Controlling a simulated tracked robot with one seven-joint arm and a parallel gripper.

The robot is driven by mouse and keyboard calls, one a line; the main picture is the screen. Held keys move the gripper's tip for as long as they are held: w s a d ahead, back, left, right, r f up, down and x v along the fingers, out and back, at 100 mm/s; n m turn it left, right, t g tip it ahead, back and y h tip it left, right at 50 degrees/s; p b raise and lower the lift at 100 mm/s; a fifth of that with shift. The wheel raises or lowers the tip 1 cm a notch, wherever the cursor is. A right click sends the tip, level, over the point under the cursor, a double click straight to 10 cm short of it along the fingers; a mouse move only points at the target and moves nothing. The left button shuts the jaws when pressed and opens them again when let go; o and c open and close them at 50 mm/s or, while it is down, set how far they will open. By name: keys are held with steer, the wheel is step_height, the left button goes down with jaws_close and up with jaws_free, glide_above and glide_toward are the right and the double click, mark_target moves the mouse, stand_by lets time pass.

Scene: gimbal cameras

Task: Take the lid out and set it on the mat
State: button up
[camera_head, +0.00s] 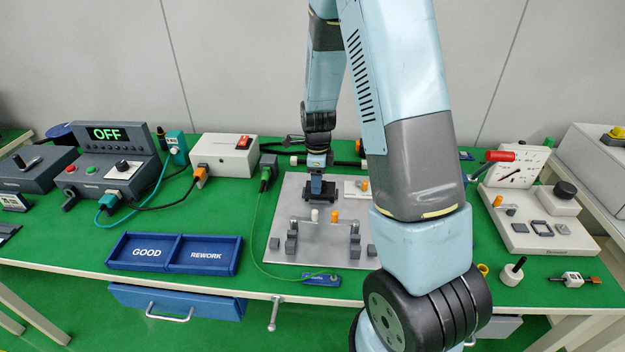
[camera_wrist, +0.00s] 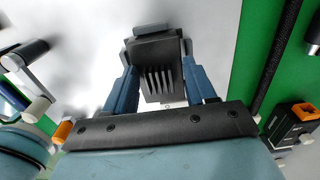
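A dark ribbed part (camera_wrist: 157,50), which looks like the lid, sits between the two blue fingers of my gripper (camera_wrist: 160,68) in the wrist view. The fingers appear to touch its sides. In the head view my gripper (camera_head: 317,180) points down, with the dark part (camera_head: 320,194) at its tip over the grey fixture plate (camera_head: 325,258). I cannot tell whether the part touches the plate. No separate mat stands out from the green worktop (camera_head: 200,310).
Toggle clamps with a white knob (camera_head: 314,214) and an orange knob (camera_head: 335,215) stand on the plate in front of my gripper, near grey blocks (camera_head: 291,243). A blue GOOD/REWORK tray (camera_head: 190,237) lies left. A green cable (camera_head: 254,230) runs beside the plate.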

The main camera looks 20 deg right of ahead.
steer(key=c, duration=0.4)
steer(key=shift+r, duration=1.25)
steer(key=shift+c, duration=0.2)
